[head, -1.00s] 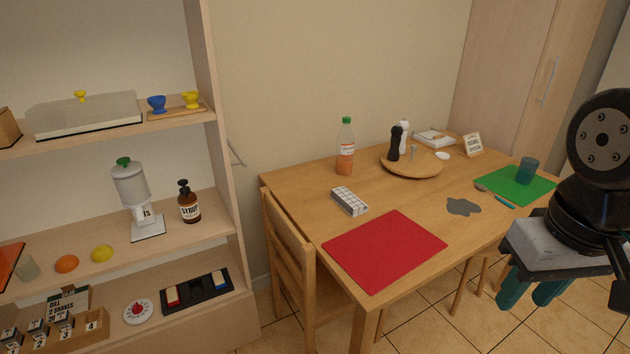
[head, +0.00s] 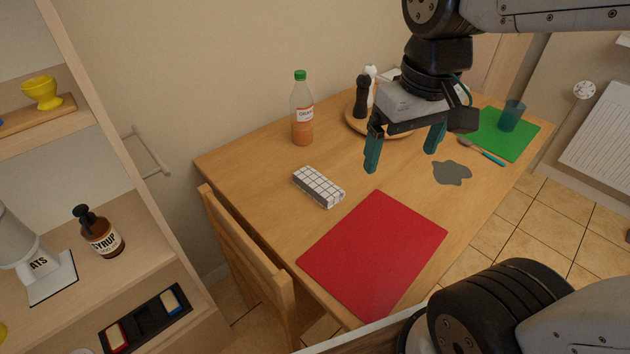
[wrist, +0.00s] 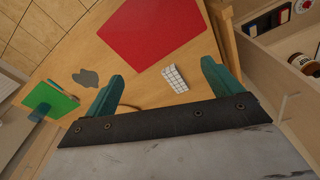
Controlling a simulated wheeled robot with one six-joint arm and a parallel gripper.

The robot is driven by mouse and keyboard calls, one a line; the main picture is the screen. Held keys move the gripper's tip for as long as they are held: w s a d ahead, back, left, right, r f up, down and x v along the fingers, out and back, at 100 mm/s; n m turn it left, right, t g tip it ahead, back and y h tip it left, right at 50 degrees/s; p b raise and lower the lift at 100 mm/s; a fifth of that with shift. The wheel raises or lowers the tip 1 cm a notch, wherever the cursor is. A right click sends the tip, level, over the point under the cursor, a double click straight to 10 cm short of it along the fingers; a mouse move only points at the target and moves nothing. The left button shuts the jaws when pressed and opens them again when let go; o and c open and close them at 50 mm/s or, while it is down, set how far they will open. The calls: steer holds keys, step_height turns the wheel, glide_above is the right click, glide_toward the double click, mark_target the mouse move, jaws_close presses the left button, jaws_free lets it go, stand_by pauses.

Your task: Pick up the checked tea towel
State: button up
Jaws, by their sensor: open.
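The checked tea towel (head: 319,187) is a folded white block with a dark grid, lying on the wooden table left of the red mat. It also shows in the wrist view (wrist: 175,78), beyond and between my fingertips. My gripper (head: 405,152) is open and empty, with its teal fingers pointing down. It is above the table, to the right of the towel in the head view and clear of it. In the wrist view its two fingers (wrist: 162,82) are spread wide. Nothing hides the towel.
A red mat (head: 374,254) lies in front of the towel, and an orange drink bottle (head: 302,112) stands behind it. A wooden board (head: 352,122) with mills is behind my gripper. A grey patch (head: 452,172) and green mat (head: 497,140) are at right. A chair (head: 245,258) stands at the left edge.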

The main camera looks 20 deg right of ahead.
steer(key=w+a+f+n, duration=0.1)
steer(key=w+f, duration=0.3)
steer(key=w, duration=0.7)
steer(key=n+g, duration=0.1)
steer(key=n, duration=0.2)
glide_above(317, 181)
step_height(317, 181, down, 19)
steer(key=shift+w+a+r, duration=0.1)
steer(key=shift+a+r, duration=0.05)
steer(key=f, duration=0.8)
steer(key=shift+d+f, duration=0.2)
steer(key=shift+f, duration=0.1)
steer(key=c, duration=1.1)
